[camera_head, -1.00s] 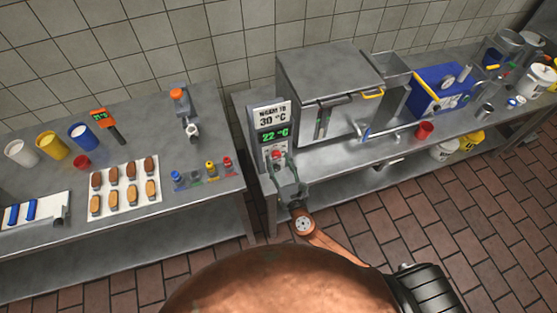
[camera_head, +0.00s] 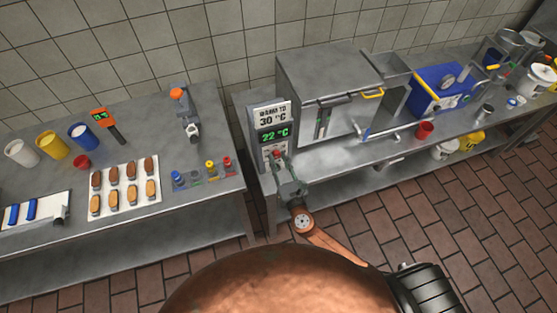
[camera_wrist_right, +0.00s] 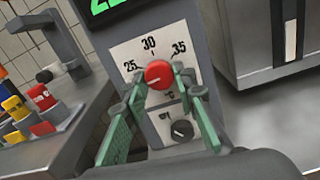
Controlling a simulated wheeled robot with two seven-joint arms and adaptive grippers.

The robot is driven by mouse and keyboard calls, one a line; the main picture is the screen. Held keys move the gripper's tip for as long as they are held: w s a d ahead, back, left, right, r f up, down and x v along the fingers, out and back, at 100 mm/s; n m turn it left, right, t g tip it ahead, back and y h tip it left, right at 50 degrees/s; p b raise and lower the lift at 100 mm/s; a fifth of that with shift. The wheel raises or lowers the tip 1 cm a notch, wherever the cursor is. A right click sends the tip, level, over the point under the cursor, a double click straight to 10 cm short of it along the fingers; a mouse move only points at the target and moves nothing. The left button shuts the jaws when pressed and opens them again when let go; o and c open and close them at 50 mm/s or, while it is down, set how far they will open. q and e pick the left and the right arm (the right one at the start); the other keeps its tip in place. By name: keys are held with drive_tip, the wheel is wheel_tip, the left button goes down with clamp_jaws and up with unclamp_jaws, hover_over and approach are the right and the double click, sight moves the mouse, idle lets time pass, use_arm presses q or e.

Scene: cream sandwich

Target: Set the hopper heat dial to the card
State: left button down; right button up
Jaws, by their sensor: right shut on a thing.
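The red heat dial (camera_wrist_right: 158,74) sits on a white scale plate (camera_wrist_right: 136,53) marked 25, 30 and 35 in the right wrist view. My right gripper (camera_wrist_right: 159,82) has its green fingers on both sides of the dial and is shut on it. The dial's pointer cannot be made out. In the head view the right gripper (camera_head: 277,160) reaches the front of the grey control post. The card (camera_head: 271,114) on the post reads "WARM TO 30 °C". The green display (camera_head: 274,135) below it reads 22 °C. My left gripper is not in view.
A smaller black knob (camera_wrist_right: 182,130) sits just below the dial, between the fingers. A steel hopper box (camera_head: 330,75) stands right of the post. A gap separates the tables.

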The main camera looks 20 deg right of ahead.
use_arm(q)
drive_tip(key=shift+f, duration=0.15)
use_arm(e)
drive_tip(key=m+b, duration=0.3)
drive_tip(key=m, duration=0.1)
drive_tip(key=shift+a+f+m, duration=0.1)
drive_tip(key=shift+m, duration=0.2)
drive_tip(key=m+b, duration=0.2)
drive_tip(key=m, duration=0.3)
drive_tip(key=shift+b, duration=0.3)
drive_tip(key=m+b, duration=0.1)
drive_tip(key=m, duration=0.3)
drive_tip(key=shift+m, duration=0.4)
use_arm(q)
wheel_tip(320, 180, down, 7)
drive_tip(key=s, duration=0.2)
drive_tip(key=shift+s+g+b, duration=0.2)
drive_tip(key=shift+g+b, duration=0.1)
use_arm(e)
drive_tip(key=shift+r+m, duration=0.2)
drive_tip(key=shift+m, duration=2.1)
